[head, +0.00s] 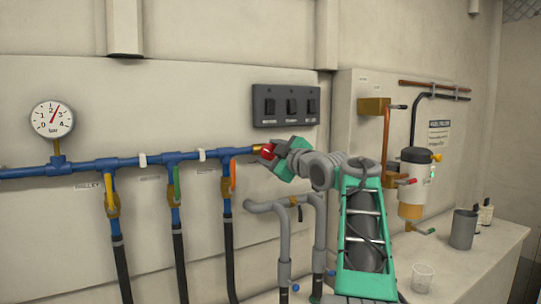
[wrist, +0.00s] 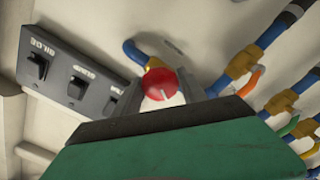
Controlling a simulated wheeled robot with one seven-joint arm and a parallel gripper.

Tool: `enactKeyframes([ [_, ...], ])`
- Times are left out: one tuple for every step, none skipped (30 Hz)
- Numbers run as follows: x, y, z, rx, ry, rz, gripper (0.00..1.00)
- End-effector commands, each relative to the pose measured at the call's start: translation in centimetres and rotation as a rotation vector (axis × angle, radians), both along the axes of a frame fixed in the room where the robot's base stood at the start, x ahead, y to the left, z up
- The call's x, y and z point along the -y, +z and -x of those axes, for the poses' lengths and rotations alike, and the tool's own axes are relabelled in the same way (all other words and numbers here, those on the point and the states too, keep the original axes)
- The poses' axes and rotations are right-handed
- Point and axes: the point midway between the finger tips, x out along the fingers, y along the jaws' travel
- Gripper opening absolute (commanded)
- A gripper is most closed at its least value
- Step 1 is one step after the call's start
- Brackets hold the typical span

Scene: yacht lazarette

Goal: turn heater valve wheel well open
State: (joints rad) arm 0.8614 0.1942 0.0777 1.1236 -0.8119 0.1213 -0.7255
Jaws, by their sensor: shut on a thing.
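A red round valve wheel (head: 267,152) sits at the right end of the blue pipe, on a brass fitting. In the wrist view the wheel (wrist: 159,83) lies between the dark fingers, with a pale mark on its face. My gripper (head: 272,154) reaches it from the right and is shut on it; its fingers (wrist: 161,92) flank the wheel in the wrist view. A small label (wrist: 173,47) beside the wheel is too blurred to read. The pressure gauge (head: 52,119) at left has its red needle between 2 and 3.
A black switch panel (head: 286,105) is just above my gripper. Blue branches with yellow, green and orange levers (head: 233,177) hang to the left. Grey pipes (head: 283,225) stand below. A heater unit (head: 414,185), a grey cup (head: 463,229) and a clear beaker (head: 422,277) are at right.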

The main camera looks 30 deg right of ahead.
Motion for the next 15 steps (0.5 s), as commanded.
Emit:
enactKeyframes([
  [-0.04, 0.0, -0.01, 0.0, 0.001, 0.0, 0.09],
  [-0.04, 0.0, -0.01, 0.0, 0.001, 0.0, 0.09],
  [-0.03, -0.01, -0.01, 0.0, 0.001, -0.001, 0.09],
  [-0.03, -0.01, -0.01, -0.001, 0.001, -0.001, 0.09],
  [-0.04, 0.0, -0.01, 0.0, 0.001, -0.001, 0.09],
  [-0.04, 0.0, -0.01, 0.0, 0.001, -0.001, 0.52],
  [-0.04, 0.0, -0.01, 0.0, 0.001, -0.001, 0.55],
  [-0.03, -0.01, -0.01, -0.001, 0.001, -0.001, 0.57],
  [-0.03, 0.0, -0.01, -0.001, 0.001, -0.001, 0.6],
  [-0.03, 0.0, -0.01, -0.001, 0.001, -0.001, 0.63],
  [-0.03, 0.0, -0.01, 0.0, 0.0, -0.001, 0.65],
  [-0.02, 0.01, 0.0, 0.0, 0.0, -0.001, 0.69],
  [-0.02, 0.01, 0.0, 0.0, 0.0, -0.001, 0.7],
  [-0.01, 0.0, 0.0, 0.0, 0.0, -0.001, 0.7],
  [-0.01, 0.0, 0.0, 0.0, 0.0, -0.001, 0.7],
])
